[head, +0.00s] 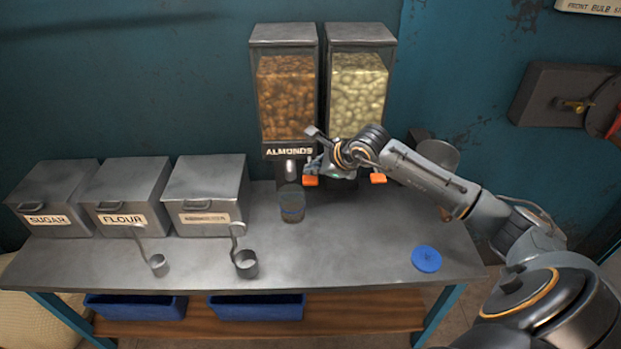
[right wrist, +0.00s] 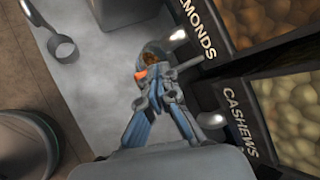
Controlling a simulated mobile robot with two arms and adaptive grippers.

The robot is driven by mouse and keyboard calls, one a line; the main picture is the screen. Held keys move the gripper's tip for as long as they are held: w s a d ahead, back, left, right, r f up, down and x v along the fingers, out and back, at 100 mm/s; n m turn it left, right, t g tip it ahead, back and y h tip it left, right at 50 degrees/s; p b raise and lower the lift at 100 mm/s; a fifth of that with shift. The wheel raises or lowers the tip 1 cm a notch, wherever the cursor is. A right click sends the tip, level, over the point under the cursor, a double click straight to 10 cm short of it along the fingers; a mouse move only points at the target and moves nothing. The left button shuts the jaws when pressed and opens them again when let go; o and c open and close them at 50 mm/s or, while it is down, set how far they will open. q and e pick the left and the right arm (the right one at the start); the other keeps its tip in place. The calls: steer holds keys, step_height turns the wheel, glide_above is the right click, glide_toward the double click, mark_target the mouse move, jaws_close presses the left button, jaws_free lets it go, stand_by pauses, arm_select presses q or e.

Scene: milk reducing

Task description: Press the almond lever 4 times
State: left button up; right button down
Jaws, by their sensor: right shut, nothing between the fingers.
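The almond dispenser (head: 287,95) stands at the back of the counter, filled with brown nuts and labelled ALMONDS. Its pale-tipped lever (head: 290,168) sticks out below the label; it also shows in the right wrist view (right wrist: 178,35). My right gripper (head: 312,180) is shut and empty, with an orange fingertip just right of and below the almond lever. In the right wrist view the fingertips (right wrist: 141,72) are near the lever; contact cannot be told. A clear cup (head: 291,212) stands below the dispenser; brown contents show in it (right wrist: 152,58). My left gripper is out of view.
The cashew dispenser (head: 359,85) stands right beside the almond one, its lever (right wrist: 212,120) close to my gripper. Metal bins, including FLOUR (head: 123,200), line the left. Two scoops (head: 246,265) and a blue lid (head: 426,259) lie on the counter (head: 340,250), whose front middle is clear.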

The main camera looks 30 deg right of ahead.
steer(key=shift+r+p, duration=1.05)
steer(key=shift+r, duration=1.45)
